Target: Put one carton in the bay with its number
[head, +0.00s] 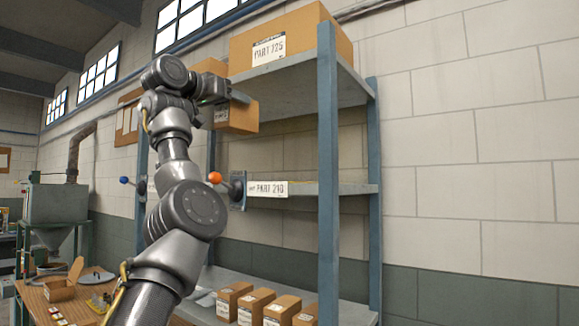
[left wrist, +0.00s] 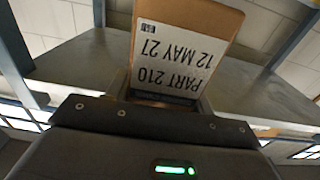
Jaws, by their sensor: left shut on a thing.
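My left gripper (head: 238,98) is raised in front of the shelf rack and shut on a small brown carton (head: 243,117). In the left wrist view the carton (left wrist: 185,50) bears a white label, upside down, reading PART 210, 12 MAY 27. In the head view the carton is in the air, below the top shelf and above the middle shelf. The middle shelf (head: 330,189) carries a PART 210 label (head: 268,189) on its front edge. The visible part of that bay, right of my arm, looks empty. My right gripper is not in view.
A large carton (head: 300,40) labelled PART 225 stands on the top shelf. A blue rack post (head: 328,180) stands at the front right. Several small cartons (head: 255,300) line the low shelf. Levers with an orange knob (head: 215,177) and a blue knob (head: 124,180) jut out near the middle shelf.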

